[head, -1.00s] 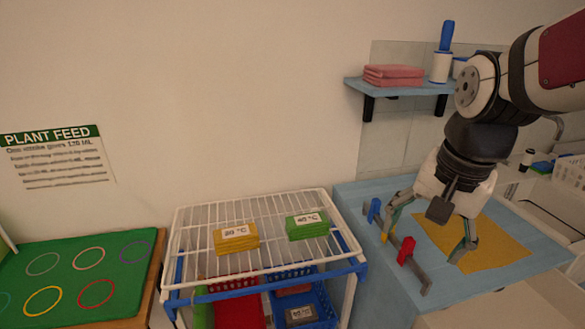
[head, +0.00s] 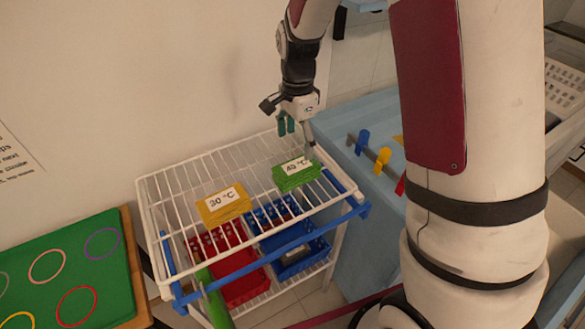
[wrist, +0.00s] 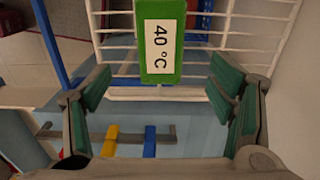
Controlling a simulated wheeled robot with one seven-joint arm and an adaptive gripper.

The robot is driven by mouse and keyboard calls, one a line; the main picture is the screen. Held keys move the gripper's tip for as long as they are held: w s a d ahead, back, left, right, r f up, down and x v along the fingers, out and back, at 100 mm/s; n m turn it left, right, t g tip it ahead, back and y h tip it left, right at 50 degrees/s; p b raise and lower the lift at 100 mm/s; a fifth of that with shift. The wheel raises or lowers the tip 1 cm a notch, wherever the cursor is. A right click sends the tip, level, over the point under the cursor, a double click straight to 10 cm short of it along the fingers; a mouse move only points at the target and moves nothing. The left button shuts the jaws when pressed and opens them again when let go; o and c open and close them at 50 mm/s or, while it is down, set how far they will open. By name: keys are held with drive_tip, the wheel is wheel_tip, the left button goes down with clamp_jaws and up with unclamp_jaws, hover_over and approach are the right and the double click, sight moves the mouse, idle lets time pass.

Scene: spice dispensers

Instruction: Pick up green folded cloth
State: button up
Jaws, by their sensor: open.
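The green folded cloth (head: 296,175) lies on the white wire rack, near its right end, with a white label reading 40 °C. In the wrist view the cloth (wrist: 171,66) shows at the top middle, ahead of and between the fingers. My gripper (head: 297,133) is open and empty, just behind and above the cloth in the head view. In the wrist view its green-padded fingers (wrist: 160,105) are spread wide, apart from the cloth.
A yellow folded cloth (head: 223,204) labelled 30 °C lies left of the green one on the wire rack (head: 160,187). Red (head: 243,289) and blue (head: 300,262) baskets sit below. A blue counter (head: 345,120) with coloured pegs stands to the right.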

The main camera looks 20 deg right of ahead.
sight(297, 166)
wheel_tip(297, 166, down, 10)
drive_tip(key=shift+r+p, duration=0.1)
drive_tip(key=shift+p, duration=0.45)
drive_tip(key=c, duration=1.3)
